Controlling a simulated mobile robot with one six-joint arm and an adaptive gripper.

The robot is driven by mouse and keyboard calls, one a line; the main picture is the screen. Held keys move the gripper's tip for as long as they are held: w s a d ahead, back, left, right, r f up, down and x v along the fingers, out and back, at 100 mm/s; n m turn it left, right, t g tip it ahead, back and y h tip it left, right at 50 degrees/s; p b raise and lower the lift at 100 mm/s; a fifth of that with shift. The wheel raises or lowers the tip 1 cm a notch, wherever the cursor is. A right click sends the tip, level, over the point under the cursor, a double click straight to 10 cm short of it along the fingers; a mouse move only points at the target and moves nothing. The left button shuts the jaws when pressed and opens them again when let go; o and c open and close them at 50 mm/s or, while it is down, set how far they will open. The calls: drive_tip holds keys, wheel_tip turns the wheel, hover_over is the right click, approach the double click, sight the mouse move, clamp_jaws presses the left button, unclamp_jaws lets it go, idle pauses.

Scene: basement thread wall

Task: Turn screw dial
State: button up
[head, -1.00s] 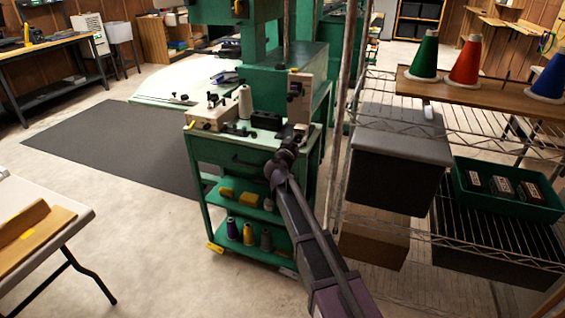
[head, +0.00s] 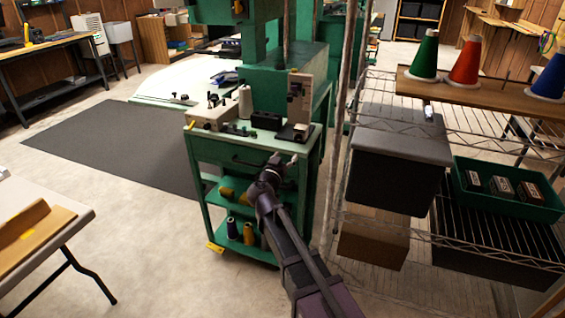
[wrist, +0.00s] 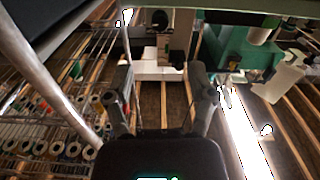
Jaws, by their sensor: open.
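A cream upright unit (head: 301,95) with a dark knob-like part stands on the right end of the green cart's top. In the wrist view a dark round knob (wrist: 160,19) shows on a pale unit at the top; I cannot tell for certain that it is the screw dial. My gripper (head: 284,160) is at the cart's front edge, below and in front of the upright unit, apart from it. In the wrist view my gripper (wrist: 160,92) is open, with nothing between its fingers.
The green cart (head: 237,149) also carries a cream box with black knobs (head: 210,114), a white thread cone (head: 245,101) and a black block (head: 267,120). A wire shelf (head: 440,118) with a grey bin (head: 402,150) stands close on the right.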

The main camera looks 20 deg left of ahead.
drive_tip(key=shift+s+a, duration=0.1)
drive_tip(key=shift+s, duration=1.2)
